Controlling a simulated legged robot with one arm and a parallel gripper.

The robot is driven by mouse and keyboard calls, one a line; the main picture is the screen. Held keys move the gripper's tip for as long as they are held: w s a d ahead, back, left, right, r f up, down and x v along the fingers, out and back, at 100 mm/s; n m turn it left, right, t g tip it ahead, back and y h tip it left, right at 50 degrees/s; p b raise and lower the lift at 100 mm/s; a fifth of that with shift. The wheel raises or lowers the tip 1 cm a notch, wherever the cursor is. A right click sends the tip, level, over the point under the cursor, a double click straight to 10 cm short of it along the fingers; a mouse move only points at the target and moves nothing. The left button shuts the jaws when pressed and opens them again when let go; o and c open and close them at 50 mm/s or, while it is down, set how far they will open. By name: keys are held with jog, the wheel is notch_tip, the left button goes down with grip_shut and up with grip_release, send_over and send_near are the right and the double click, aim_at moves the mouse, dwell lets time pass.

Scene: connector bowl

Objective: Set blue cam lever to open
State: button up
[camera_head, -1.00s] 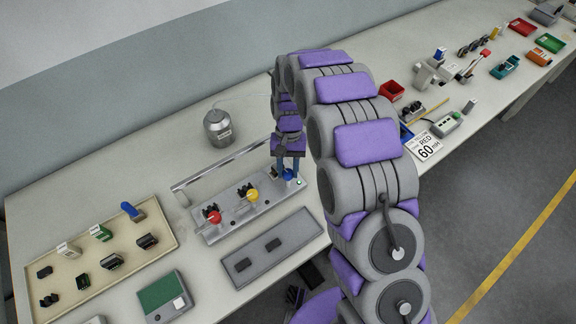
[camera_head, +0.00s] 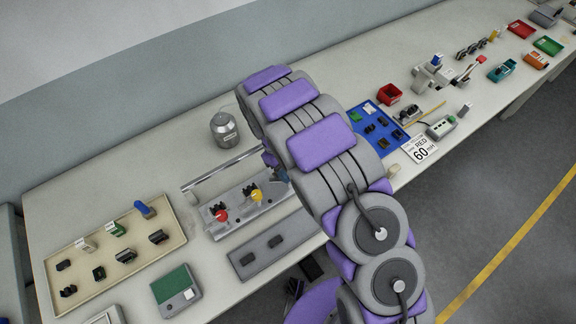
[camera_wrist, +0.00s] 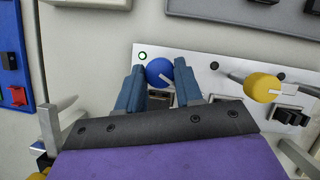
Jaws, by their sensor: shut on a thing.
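In the head view my arm hides the blue lever and most of my gripper. The same panel (camera_head: 240,213) carries a yellow lever knob (camera_head: 257,195) and a red lever knob (camera_head: 221,215). The yellow knob also shows in the wrist view (camera_wrist: 263,87), clear of my fingers.
A small green-ringed light (camera_wrist: 142,57) sits beside the blue knob. A metal rail (camera_head: 222,170) runs behind the panel, and a grey tray (camera_head: 272,246) lies in front. A metal canister (camera_head: 223,128) stands behind. A blue tray (camera_head: 372,112) lies right of my arm.

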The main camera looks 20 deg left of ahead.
jog(key=n+t+p, duration=0.1)
jog(key=n+p, duration=0.1)
jog(key=n, duration=0.1)
jog(key=shift+a+r+p, duration=0.1)
jog(key=shift+r+p, duration=0.1)
jog(key=shift+p, duration=0.2)
jog(key=shift+s+f+n+t+p, duration=0.15)
jog(key=shift+n+t+p, duration=0.45)
jog(key=shift+n+p, duration=0.5)
jog(key=o, duration=1)
jog(key=v, duration=1.7)
jog(key=shift+a, duration=0.3)
